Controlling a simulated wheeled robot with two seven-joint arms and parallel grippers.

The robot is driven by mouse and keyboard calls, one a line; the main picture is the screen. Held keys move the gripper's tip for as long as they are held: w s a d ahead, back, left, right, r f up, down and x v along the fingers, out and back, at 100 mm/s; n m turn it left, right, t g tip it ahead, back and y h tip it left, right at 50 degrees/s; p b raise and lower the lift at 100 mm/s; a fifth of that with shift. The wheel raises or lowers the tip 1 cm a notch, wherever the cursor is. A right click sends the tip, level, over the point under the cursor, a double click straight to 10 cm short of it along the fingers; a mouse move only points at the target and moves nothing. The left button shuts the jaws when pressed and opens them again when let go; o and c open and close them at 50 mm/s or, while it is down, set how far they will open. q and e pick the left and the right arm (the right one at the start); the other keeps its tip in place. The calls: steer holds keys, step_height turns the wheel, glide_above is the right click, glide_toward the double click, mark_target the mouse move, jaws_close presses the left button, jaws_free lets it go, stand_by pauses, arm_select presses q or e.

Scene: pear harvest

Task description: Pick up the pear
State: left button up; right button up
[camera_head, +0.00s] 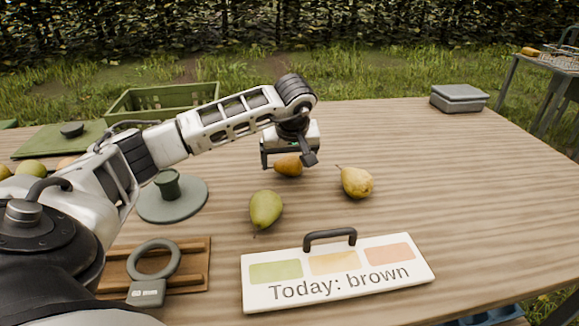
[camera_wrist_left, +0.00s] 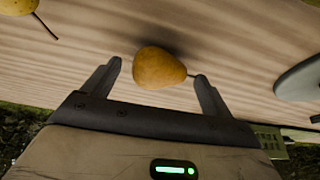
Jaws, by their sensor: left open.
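The brown pear (camera_head: 288,166) lies on the wooden table under my left gripper (camera_head: 288,163). In the left wrist view the brown pear (camera_wrist_left: 158,68) sits between and slightly beyond the two open fingertips (camera_wrist_left: 156,72), with its stem toward the right finger. I cannot tell if a finger touches it. A yellow pear (camera_head: 356,182) lies to the right, and a green pear (camera_head: 266,209) lies nearer the front. The sign (camera_head: 338,272) reads "Today: brown". My right gripper is out of view.
A green crate (camera_head: 163,100) stands behind my left arm. A round grey-green base (camera_head: 172,200) with a short post and a wooden tray (camera_head: 195,262) with a ring tool (camera_head: 153,262) lie to the left. A grey box (camera_head: 459,98) stands far right. The table's right side is clear.

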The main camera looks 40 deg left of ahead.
arm_select(q)
steer(key=shift+x, duration=0.95)
steer(key=shift+a, duration=0.1)
steer(key=shift+c, duration=0.4)
steer(key=c, duration=1.1)
steer(key=shift+o, duration=0.2)
steer(key=shift+r, duration=0.1)
